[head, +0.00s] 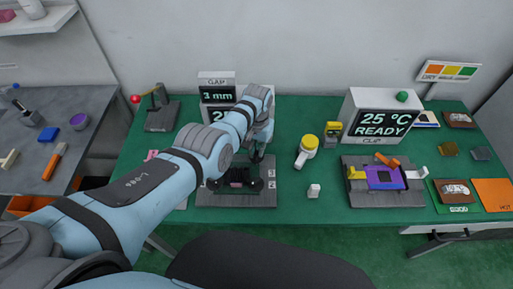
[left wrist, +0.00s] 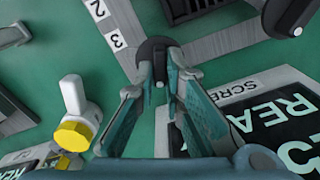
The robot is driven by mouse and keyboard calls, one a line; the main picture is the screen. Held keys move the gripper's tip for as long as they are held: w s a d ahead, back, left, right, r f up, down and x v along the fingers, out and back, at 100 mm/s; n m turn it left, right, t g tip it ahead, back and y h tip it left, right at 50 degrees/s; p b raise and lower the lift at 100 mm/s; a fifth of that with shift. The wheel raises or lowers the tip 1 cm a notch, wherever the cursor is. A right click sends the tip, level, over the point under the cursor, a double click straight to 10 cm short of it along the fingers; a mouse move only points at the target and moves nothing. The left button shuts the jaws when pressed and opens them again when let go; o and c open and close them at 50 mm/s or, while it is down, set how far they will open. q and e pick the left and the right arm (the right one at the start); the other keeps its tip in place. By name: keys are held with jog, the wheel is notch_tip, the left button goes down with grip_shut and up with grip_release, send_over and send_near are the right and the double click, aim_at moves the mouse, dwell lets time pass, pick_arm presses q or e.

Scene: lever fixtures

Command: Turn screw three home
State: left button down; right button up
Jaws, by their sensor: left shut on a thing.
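The grey fixture plate (head: 236,200) lies on the green table and carries dark round-headed screws and a dark centre block. Labels 2 and 3 are on its right edge. My left gripper (head: 257,157) reaches down over the plate's right side. In the left wrist view its fingers (left wrist: 165,82) are shut on a black round screw head (left wrist: 154,48) beside the label 3 (left wrist: 117,40). The fingers hide part of the head, and I cannot tell how deep the screw sits. My right gripper is not in view.
A display box (head: 215,95) reading 3 mm stands behind the plate, partly hidden by my arm. Further right are a READY box (head: 382,118) and another grey fixture (head: 385,197).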

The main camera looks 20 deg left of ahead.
pick_arm(q)
jog(key=m, duration=0.5)
jog(key=shift+s+d, duration=0.1)
jog(key=shift+d, duration=0.05)
jog(key=m+p, duration=0.1)
jog(key=m, duration=0.5)
jog(key=shift+s+d, duration=0.1)
jog(key=m, duration=0.5)
jog(key=shift+s+p, duration=0.15)
jog(key=shift+p, duration=0.2)
jog(key=m, duration=0.6)
jog(key=shift+s+f+p, duration=0.15)
jog(key=shift+s+p, duration=0.05)
jog(key=shift+p, duration=0.1)
jog(key=shift+m, duration=0.3)
jog(key=c, duration=1.8)
grip_release()
jog(key=shift+o, duration=0.6)
jog(key=shift+w, duration=0.1)
